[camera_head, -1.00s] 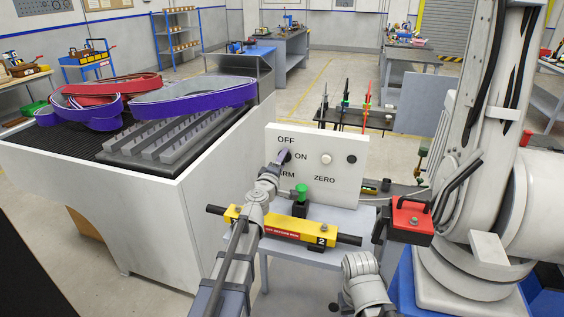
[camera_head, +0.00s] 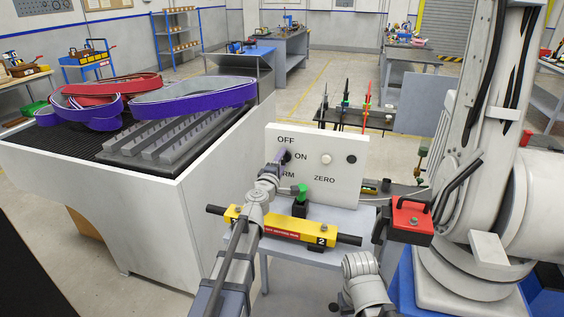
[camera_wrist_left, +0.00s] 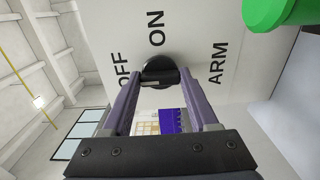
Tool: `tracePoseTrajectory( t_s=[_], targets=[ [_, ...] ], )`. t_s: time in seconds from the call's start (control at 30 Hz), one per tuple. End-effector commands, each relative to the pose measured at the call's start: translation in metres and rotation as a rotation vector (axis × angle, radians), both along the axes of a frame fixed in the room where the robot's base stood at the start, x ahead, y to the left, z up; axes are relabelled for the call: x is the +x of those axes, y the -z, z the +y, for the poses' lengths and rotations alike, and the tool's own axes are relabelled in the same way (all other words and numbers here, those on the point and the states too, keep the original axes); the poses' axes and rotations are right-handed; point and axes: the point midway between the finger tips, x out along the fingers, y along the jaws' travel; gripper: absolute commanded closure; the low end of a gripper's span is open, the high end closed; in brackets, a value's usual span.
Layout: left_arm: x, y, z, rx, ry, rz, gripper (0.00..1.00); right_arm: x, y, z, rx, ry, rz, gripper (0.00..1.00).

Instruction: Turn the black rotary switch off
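The black rotary switch (camera_head: 287,156) sits on the white panel (camera_head: 340,180), near the OFF and ON labels. My left gripper (camera_head: 281,158) is at the switch and partly hides it in the head view. The knob's pointer setting is not clear. Of my right arm only a wrist link shows at the bottom; its gripper is not seen.
A green-topped button (camera_head: 303,190) stands below the panel, close to my left wrist. A yellow bar tool (camera_head: 280,228) with black ends lies in front, under my left arm. A red box (camera_head: 411,217) with a black handle is at the right.

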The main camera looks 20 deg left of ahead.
Motion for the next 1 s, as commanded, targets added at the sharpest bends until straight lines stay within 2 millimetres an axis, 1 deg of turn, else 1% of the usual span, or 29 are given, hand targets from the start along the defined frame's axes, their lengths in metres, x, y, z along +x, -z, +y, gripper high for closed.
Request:
tracePoseTrajectory(
  t_s=[0.03, 0.27, 0.53, 0.67, 0.77, 1.0],
  targets=[
    [-0.001, 0.000, 0.000, -0.003, -0.001, 0.000, 0.36, 0.000, 0.000, 0.000, 0.000, 0.000, 0.000, 0.50],
    [0.000, 0.000, 0.000, -0.001, 0.000, 0.000, 0.10, 0.000, 0.000, 0.000, 0.000, 0.000, 0.000, 0.50],
    [-0.001, 0.000, 0.000, 0.000, 0.000, 0.000, 0.10, 0.000, 0.000, 0.000, 0.000, 0.000, 0.000, 0.50],
    [-0.008, 0.000, 0.000, 0.000, 0.000, 0.000, 0.10, 0.000, 0.000, 0.000, 0.000, 0.000, 0.000, 0.50],
    [-0.019, 0.000, 0.001, 0.000, -0.001, 0.000, 0.10, 0.000, 0.000, 0.000, 0.000, 0.000, 0.000, 0.50],
    [-0.059, 0.000, 0.002, -0.001, -0.002, 0.000, 0.10, 0.000, 0.000, 0.000, 0.000, 0.000, 0.000, 0.50]
  ],
)
